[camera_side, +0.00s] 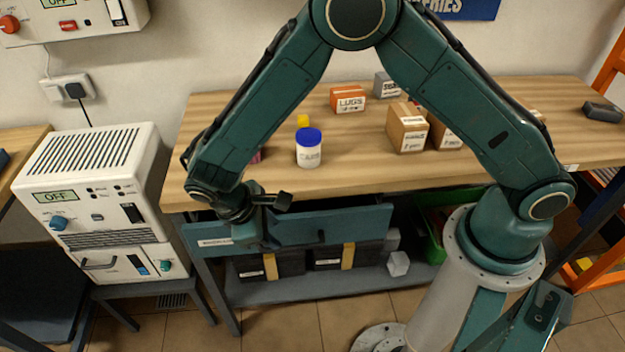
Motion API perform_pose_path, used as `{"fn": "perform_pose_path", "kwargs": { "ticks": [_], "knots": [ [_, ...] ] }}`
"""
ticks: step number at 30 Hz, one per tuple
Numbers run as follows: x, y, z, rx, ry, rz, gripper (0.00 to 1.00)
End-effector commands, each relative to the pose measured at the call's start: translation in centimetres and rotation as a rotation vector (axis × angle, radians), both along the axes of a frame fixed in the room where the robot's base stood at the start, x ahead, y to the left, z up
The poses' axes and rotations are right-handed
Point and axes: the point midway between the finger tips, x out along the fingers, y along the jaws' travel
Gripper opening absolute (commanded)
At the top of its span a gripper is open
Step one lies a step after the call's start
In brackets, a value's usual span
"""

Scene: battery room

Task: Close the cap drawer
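The drawer (350,227) is a wide teal front under the wooden tabletop, with a dark handle (322,237) near its middle and a white label (215,242) at its left end. Its front seems to stand a little forward of the table edge; how far it is open I cannot tell, and its inside is not clearly visible. My gripper (262,232) hangs at the left half of the drawer front, left of the handle. Its fingers are dark and blend with the teal front, so I cannot tell whether they touch it or are open.
On the workbench (370,172) stand a white jar with a blue lid (308,148), an orange LUGS box (347,98) and brown cartons (407,128). Black batteries (345,256) sit on the shelf below. A white charger unit (95,190) stands close on the left.

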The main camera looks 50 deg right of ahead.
Motion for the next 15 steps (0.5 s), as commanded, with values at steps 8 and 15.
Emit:
{"fn": "perform_pose_path", "kwargs": {
  "ticks": [8, 15],
  "knots": [
    [0.7, 1.8, 3.9, 0.002, -0.003, 0.002, 0.34],
    [0.9, 2.3, 5.4, 0.002, -0.001, 0.001, 0.34]
  ]
}}
